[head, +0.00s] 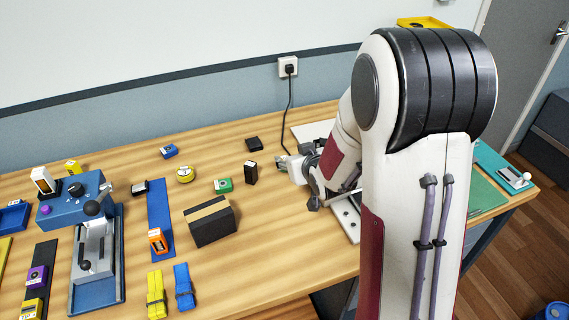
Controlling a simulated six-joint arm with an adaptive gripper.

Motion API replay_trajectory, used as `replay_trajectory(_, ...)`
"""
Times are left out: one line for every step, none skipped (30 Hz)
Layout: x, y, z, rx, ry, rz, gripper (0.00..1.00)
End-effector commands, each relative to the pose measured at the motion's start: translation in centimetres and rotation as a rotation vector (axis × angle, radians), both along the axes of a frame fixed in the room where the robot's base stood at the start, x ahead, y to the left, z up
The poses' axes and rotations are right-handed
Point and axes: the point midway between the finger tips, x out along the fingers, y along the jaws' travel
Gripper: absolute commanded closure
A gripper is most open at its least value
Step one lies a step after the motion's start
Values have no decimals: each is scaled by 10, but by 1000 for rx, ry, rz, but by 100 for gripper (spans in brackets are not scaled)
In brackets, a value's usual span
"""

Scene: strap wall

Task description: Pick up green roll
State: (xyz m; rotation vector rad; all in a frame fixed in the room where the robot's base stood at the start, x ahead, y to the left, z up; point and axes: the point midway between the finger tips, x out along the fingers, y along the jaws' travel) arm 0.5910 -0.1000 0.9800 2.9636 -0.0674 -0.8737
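A small green item (223,185) with a pale label, likely the green roll, lies on the wooden table left of my arm. It sits between a yellow round item and a small upright black block. My gripper (284,163) is to the right of the green item and behind the black block, apart from both. It is small in this view and partly hidden by my own wrist. Whether its fingers are open or shut does not show.
The small black block (251,172) stands between the green item and my gripper. A black box with a tan band (211,221) is in front. A yellow round item (184,174) lies to the left. A blue press-like device (92,225) stands further left.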

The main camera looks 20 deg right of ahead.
Motion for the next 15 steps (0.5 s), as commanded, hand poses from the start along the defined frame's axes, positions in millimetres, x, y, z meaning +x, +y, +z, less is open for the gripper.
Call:
replay_trajectory(3,-2,-9,6,-6,2,52)
replay_trajectory(6,-3,-13,8,-14,5,52)
replay_trajectory(9,-4,-18,12,-24,6,52)
replay_trajectory(11,-5,-22,15,-30,8,52)
replay_trajectory(13,-5,-26,18,-39,10,52)
replay_trajectory(16,-6,-31,23,-49,13,52)
replay_trajectory(17,-6,-34,26,-56,15,52)
replay_trajectory(19,-7,-38,30,-63,18,52)
replay_trajectory(21,-7,-42,34,-73,20,52)
replay_trajectory(22,-8,-46,38,-79,22,52)
replay_trajectory(23,-9,-48,41,-86,23,52)
replay_trajectory(24,-9,-52,45,-93,24,52)
replay_trajectory(25,-10,-54,48,-98,25,52)
replay_trajectory(26,-10,-56,49,-103,26,52)
replay_trajectory(27,-10,-58,52,-108,27,52)
